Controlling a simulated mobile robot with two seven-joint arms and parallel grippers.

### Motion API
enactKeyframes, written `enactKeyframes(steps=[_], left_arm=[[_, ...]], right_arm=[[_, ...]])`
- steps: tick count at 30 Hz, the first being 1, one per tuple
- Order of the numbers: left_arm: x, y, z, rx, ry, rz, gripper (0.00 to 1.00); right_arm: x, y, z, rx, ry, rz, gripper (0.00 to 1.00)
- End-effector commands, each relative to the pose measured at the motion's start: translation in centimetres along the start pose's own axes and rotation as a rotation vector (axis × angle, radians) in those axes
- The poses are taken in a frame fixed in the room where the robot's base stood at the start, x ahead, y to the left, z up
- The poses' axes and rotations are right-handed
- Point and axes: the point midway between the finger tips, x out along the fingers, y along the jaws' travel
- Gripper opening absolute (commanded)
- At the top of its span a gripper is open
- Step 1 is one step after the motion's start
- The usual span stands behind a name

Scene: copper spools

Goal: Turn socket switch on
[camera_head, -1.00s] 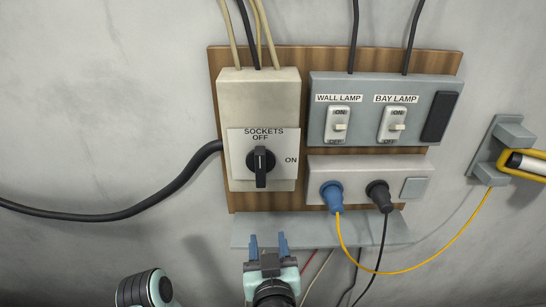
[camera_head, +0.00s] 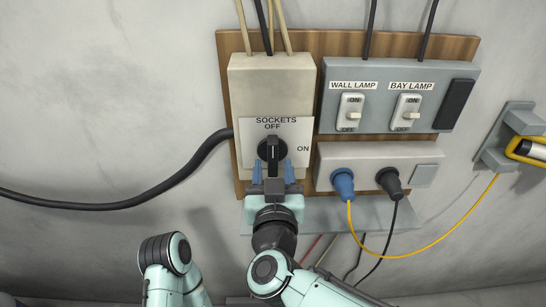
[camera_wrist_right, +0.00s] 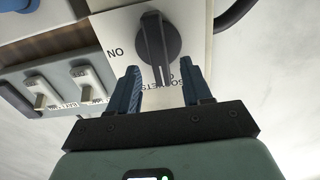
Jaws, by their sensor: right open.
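The black rotary socket switch (camera_head: 272,152) sits on a white plate labelled SOCKETS, OFF and ON, on the beige box (camera_head: 270,90). Its handle stands upright, with its white mark toward OFF; ON is to its right. My right gripper (camera_head: 273,168) is open just below the switch. In the right wrist view the same gripper (camera_wrist_right: 160,68) has its blue fingers on either side of the lower end of the switch handle (camera_wrist_right: 158,42), with gaps visible. Whether the fingers reach past the handle's face is unclear. My left gripper is not in view.
To the right are the wall lamp switch (camera_head: 350,111) and bay lamp switch (camera_head: 407,111). Below them a socket strip holds a blue plug (camera_head: 342,184) and a black plug (camera_head: 389,182). A grey ledge (camera_head: 370,216) runs under the board. A thick black cable (camera_head: 130,203) leaves the box leftward.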

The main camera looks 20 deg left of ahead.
Motion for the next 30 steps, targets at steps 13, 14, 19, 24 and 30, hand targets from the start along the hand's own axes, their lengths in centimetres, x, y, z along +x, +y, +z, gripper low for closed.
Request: enactKeyframes(steps=[13,14,19,24,30], left_arm=[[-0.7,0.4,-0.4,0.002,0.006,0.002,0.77],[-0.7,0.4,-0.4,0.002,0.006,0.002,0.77],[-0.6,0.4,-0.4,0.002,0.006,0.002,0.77],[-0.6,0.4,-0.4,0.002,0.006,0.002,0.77],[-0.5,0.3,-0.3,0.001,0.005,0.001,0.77]], right_arm=[[3.1,0.0,0.1,0.0,-0.001,0.0,0.49],[3.1,0.0,0.1,0.0,-0.001,0.0,0.49],[3.1,0.0,0.1,0.0,-0.001,0.0,0.29],[3.1,0.0,0.1,0.0,-0.001,0.001,0.0],[3.0,0.1,0.1,0.014,-0.001,0.001,0.0]])
